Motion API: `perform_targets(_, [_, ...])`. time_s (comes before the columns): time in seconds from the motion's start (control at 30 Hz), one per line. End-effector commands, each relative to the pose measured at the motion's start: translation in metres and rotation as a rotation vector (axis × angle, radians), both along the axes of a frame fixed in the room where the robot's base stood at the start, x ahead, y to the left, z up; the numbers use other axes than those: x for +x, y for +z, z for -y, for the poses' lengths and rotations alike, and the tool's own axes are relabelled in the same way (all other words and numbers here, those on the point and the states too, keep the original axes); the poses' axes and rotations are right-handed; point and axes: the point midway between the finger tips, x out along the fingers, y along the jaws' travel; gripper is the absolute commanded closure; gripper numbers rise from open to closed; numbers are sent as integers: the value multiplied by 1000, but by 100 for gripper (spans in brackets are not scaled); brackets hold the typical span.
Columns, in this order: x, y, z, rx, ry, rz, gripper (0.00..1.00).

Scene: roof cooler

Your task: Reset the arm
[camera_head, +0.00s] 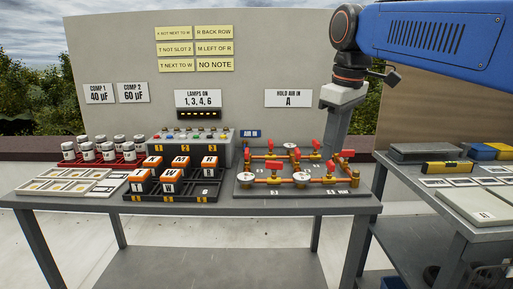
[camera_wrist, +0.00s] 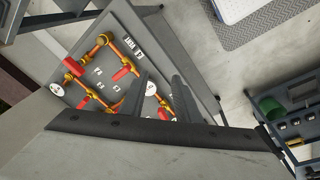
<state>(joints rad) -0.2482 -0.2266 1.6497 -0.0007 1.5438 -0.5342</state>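My gripper (camera_head: 332,150) hangs down from my blue arm at the right of the head view, over the back right part of the pipe board (camera_head: 246,188). In the wrist view its two grey fingers (camera_wrist: 160,78) stand apart with nothing held between them. The copper pipes, red valve handles and round gauges of the board show below and beyond the fingers. I cannot tell from these views how far the fingertips are from the pipes.
A second table (camera_head: 436,196) at right carries a yellow level (camera_head: 447,167) and cards. A notice wall stands behind.

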Motion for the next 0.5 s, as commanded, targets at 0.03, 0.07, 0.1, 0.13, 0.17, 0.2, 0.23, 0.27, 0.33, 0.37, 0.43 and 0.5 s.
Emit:
perform_targets(0.03, [-13, -11, 10, 7, -42, 11, 70])
perform_targets(0.07, [-19, -18, 15, 13, -69, 18, 70])
perform_targets(0.1, [-28, -29, 22, 20, -103, 27, 70])
perform_targets(0.13, [-35, -36, 27, 25, -130, 34, 70])
perform_targets(0.17, [-41, -44, 31, 31, -156, 43, 70])
perform_targets(0.2, [-50, -55, 37, 38, -191, 51, 70])
perform_targets(0.23, [-57, -63, 42, 44, -216, 59, 70])
perform_targets(0.27, [-63, -71, 46, 50, -242, 66, 70])
perform_targets(0.33, [-79, -91, 56, 63, -304, 83, 70])
perform_targets(0.37, [-86, -100, 60, 69, -329, 91, 70])
perform_targets(0.43, [-103, -122, 68, 84, -389, 107, 70])
perform_targets(0.5, [-119, -145, 76, 99, -448, 125, 70])
